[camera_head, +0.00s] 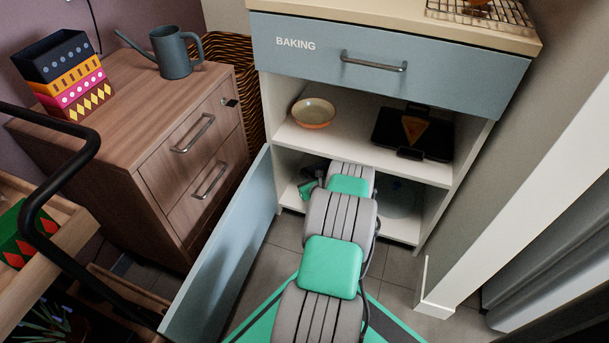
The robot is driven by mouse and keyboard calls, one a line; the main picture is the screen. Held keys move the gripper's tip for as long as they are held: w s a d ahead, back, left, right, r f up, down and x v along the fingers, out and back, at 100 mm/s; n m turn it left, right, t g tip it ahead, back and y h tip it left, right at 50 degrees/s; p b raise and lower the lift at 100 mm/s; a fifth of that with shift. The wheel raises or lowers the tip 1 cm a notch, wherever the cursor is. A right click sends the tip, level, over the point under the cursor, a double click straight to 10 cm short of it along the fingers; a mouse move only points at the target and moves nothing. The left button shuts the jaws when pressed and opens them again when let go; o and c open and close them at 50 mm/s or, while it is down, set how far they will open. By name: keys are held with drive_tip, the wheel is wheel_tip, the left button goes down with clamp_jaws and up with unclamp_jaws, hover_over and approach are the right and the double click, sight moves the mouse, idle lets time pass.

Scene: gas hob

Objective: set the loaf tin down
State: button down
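My arm reaches into the open lower compartment of the blue-fronted cabinet. A green and dark piece of its far end, at my gripper (307,187), shows low at the left of the lower shelf (403,232). The fingertips cannot be made out, so I cannot tell whether it is open or shut. I cannot make out the loaf tin; my arm and the shadow hide much of the lower compartment.
The upper shelf (345,142) holds a cream and orange bowl (313,113) and a black flat pan (437,139) with an orange wedge on it. The cabinet door (225,262) stands open at the left. A drawer labelled BAKING (310,58) is shut above.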

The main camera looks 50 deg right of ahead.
drive_tip(key=shift+f, duration=0.85)
drive_tip(key=shift+f, duration=0.45)
drive_tip(key=c, duration=1.6)
unclamp_jaws()
drive_tip(key=shift+f, duration=0.1)
